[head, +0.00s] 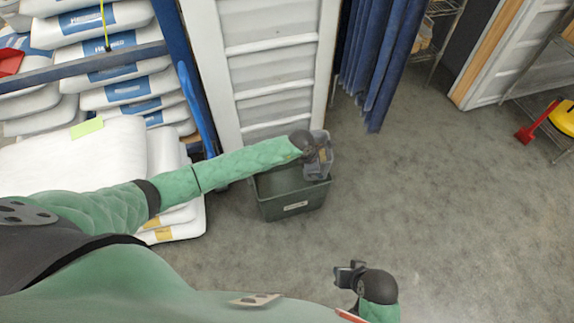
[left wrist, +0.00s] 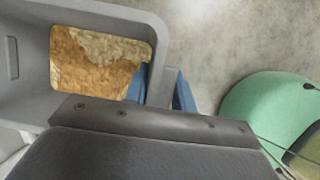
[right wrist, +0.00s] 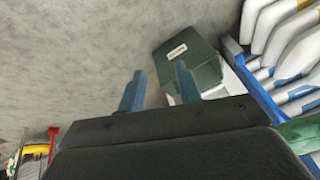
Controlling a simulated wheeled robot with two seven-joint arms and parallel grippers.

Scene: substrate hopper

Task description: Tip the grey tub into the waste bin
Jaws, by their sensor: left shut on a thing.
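The grey tub (head: 327,166) hangs above the far right part of the dark green waste bin (head: 292,204) in the head view. My left gripper (head: 313,150) is shut on the tub's wall. In the left wrist view the fingers (left wrist: 160,88) pinch the rim of the tub (left wrist: 100,18), and brown and pale loose material lies inside it. I cannot tell how far the tub is tilted. The bin stands on the floor; its inside is partly hidden by my left arm and the tub. My right gripper (right wrist: 160,88) is open and empty, well apart from the bin (right wrist: 190,55).
White sacks (head: 85,145) are stacked on a blue-framed rack to the left. A white panelled door or wall (head: 270,65) stands behind the bin, with blue strip curtains (head: 380,60) beside it.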

